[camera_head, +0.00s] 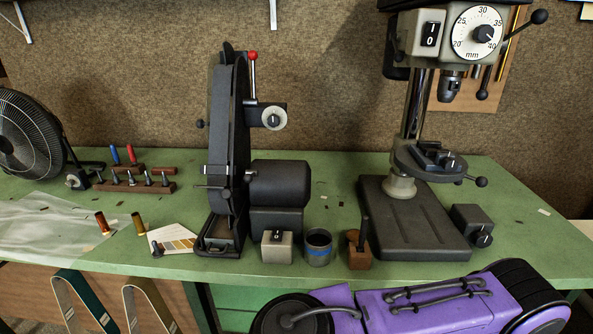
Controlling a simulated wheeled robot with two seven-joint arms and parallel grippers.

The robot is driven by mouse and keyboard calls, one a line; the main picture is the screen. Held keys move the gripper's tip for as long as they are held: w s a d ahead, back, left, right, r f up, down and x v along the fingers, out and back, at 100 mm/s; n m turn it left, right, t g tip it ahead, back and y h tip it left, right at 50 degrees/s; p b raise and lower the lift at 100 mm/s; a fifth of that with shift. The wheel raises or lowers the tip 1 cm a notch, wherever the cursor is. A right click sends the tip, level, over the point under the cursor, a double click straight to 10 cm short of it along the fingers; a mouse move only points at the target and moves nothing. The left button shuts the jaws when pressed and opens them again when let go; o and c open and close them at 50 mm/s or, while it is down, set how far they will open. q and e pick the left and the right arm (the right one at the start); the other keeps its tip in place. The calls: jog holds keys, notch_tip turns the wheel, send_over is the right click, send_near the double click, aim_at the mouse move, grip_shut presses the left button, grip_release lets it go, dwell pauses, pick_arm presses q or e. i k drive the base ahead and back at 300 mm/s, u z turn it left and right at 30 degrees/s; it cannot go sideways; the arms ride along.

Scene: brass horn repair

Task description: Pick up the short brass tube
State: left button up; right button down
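Two small upright tubes stand at the front left of the green bench. One tube (102,223) is reddish brown with a brass-coloured lower end, on the edge of a clear sheet. The other tube (139,224) is brass-brown and stands a little to its right, beside a white card. They look about equally tall, so I cannot tell which is the short brass tube. Neither gripper is in view, and nothing is touching either tube.
On the green bench (340,200), a belt sander (280,185) stands right of the card (172,240).

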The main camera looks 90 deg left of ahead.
aim_at(138, 224)
jog(key=k, duration=1.9)
jog(key=u, duration=0.7)
